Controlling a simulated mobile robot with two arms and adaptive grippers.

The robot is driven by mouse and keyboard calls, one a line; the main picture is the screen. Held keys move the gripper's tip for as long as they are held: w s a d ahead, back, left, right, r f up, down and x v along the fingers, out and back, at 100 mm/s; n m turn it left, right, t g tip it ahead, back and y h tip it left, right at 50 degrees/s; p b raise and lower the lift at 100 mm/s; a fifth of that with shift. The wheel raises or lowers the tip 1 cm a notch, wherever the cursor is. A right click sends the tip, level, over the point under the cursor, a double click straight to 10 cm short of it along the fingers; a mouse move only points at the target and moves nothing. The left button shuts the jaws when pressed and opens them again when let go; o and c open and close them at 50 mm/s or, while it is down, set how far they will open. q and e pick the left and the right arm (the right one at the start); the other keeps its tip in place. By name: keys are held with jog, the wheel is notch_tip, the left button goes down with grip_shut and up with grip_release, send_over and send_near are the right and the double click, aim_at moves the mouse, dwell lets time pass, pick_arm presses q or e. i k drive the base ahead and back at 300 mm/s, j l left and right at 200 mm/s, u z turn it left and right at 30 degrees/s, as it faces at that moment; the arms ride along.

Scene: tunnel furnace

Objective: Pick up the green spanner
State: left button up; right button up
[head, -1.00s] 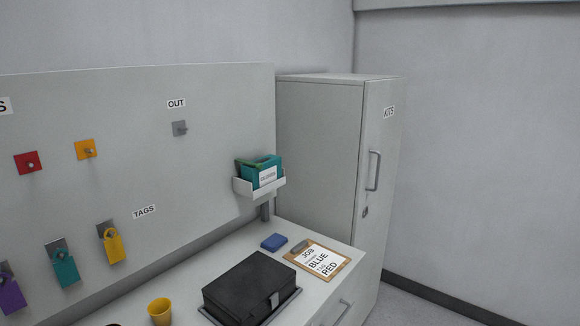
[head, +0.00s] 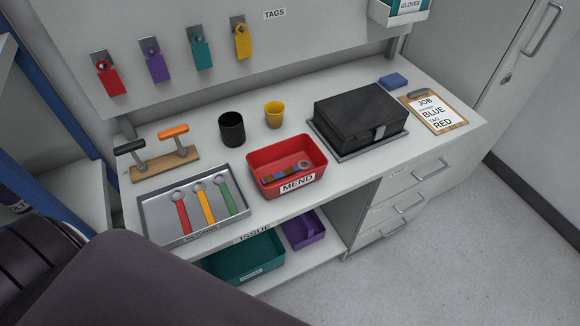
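The green spanner (head: 228,196) lies in a grey metal tray (head: 160,220) at the left of the bench. It is the rightmost of three spanners there, beside a yellow spanner (head: 204,205) and a red spanner (head: 182,214). Its ring end points towards the back of the bench. Nothing covers it. Neither of my grippers shows in the head view.
A red MEND bin (head: 262,157) holding another spanner stands right of the tray. Behind are a black cup (head: 231,129), a yellow cup (head: 274,114) and a two-handled wooden rack (head: 164,163). A black case (head: 358,114) stands further right. Bins sit on the shelf below.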

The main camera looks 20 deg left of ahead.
aim_at(233, 209)
jog(key=u, duration=1.35)
jog(key=l+u, duration=0.25)
jog(key=u, duration=0.15)
jog(key=k+l+u, duration=0.1)
jog(key=l+u, duration=0.25)
jog(key=k+l+u, duration=0.1)
jog(key=u, duration=0.3)
jog(key=k+l+u, duration=0.1)
jog(key=u, duration=0.25)
jog(key=l, duration=0.1)
